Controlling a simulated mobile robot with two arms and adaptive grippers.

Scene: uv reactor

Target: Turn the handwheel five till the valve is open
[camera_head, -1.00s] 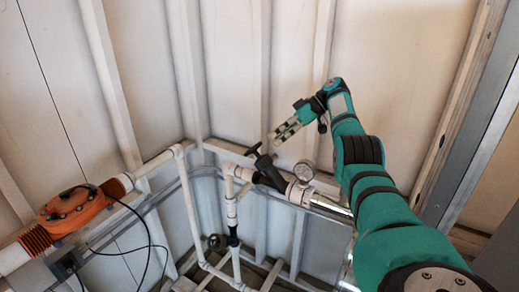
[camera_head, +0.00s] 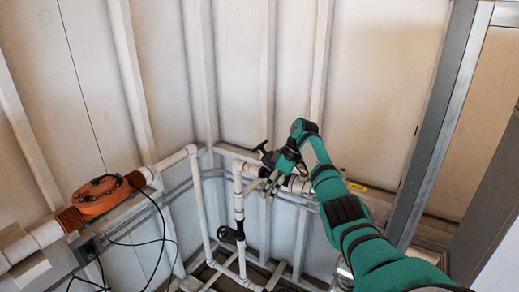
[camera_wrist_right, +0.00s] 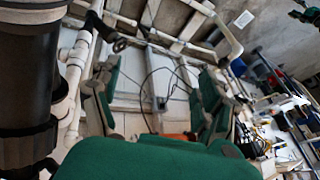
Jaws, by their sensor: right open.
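My right gripper (camera_head: 262,186) is in front of the white pipe run in the corner, beside the black valve (camera_head: 262,150). Its fingers point down and left. The gripper and wrist hide most of the valve body; only its dark top shows. In the right wrist view the gripper (camera_wrist_right: 158,105) is open, with nothing between its fingers. A large black cylindrical body (camera_wrist_right: 28,75) fills the left edge there, beside the fingers. A small dark handwheel (camera_head: 230,235) sits lower on a vertical pipe. I cannot tell which one is handwheel five. My left gripper is not in view.
White pipes (camera_head: 195,195) run close below and left of the gripper. An orange unit (camera_head: 100,197) with black cables sits on the left pipe. Ribbed wall panels stand close behind. A grey metal post (camera_head: 440,120) rises on the right.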

